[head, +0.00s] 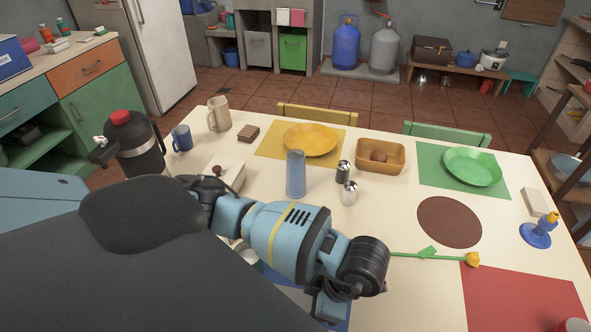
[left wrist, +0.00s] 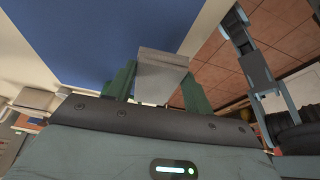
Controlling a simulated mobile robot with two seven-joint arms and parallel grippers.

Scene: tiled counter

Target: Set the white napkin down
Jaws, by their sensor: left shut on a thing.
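In the left wrist view my left gripper (left wrist: 158,82) is shut on a small pale grey-white folded piece that looks like the white napkin (left wrist: 163,68). It sits between the two green fingers, with a blue placemat (left wrist: 90,35) behind it. I cannot tell whether the napkin touches the mat. In the head view my left arm crosses the front of the table and hides most of that mat, and the fingers and napkin cannot be made out. My right gripper is not in clear view.
The cream table (head: 395,215) holds a blue pitcher (head: 296,175), two shakers, a bread basket (head: 380,157), a yellow plate (head: 310,140) and a green plate (head: 472,167). A yellow flower (head: 472,259) lies beside a red placemat (head: 525,300). A blue candle holder (head: 537,235) stands at the right.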

